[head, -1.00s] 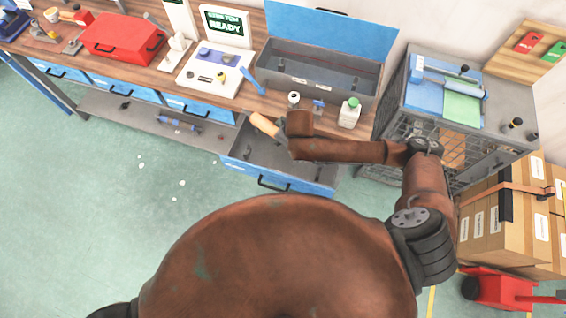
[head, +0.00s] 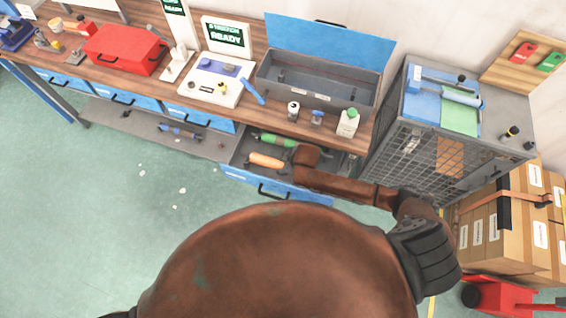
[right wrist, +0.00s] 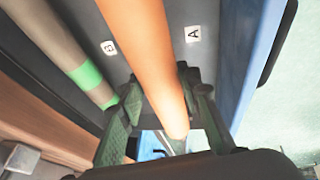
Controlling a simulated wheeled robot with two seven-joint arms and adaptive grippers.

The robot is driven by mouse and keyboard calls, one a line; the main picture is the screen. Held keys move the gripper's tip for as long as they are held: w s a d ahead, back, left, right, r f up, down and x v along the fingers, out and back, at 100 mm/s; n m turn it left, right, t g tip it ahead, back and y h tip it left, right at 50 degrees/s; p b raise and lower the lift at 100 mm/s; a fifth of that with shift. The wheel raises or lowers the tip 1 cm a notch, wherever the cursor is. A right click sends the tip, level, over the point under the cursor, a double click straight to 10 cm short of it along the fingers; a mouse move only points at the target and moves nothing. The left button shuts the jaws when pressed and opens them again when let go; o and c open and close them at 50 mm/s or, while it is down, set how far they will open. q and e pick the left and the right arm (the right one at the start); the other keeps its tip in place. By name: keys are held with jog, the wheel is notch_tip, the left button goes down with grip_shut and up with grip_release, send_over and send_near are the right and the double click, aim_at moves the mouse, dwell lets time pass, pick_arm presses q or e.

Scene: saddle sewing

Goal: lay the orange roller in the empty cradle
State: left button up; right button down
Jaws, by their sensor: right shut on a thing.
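The orange roller (head: 266,160) is over the open blue-fronted drawer (head: 232,172), in front of a green-marked roller (head: 272,139). My right gripper (right wrist: 162,95) is shut on the orange roller (right wrist: 145,55), one finger on each side. In the right wrist view the roller runs lengthwise between label B (right wrist: 109,47) and label A (right wrist: 193,33) on the drawer floor. The grey-and-green roller (right wrist: 75,62) lies to its left, on the B side. I cannot tell whether the orange roller touches the drawer; the cradle under it is hidden. My left gripper is not in view.
The workbench above the drawer holds a grey toolbox (head: 315,91) with a raised blue lid, a white bottle (head: 347,124) and a red case (head: 124,50). A wire cage cabinet (head: 425,140) stands right of the drawer. The floor at left is mostly clear.

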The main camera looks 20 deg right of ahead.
jog(key=shift+w+a+f, duration=0.1)
jog(key=shift+f, duration=1.7)
jog(key=shift+f, duration=0.15)
jog(key=c, duration=1.4)
grip_release()
jog(key=shift+f, duration=0.1)
jog(key=v, duration=1.2)
jog(key=shift+p, duration=0.45)
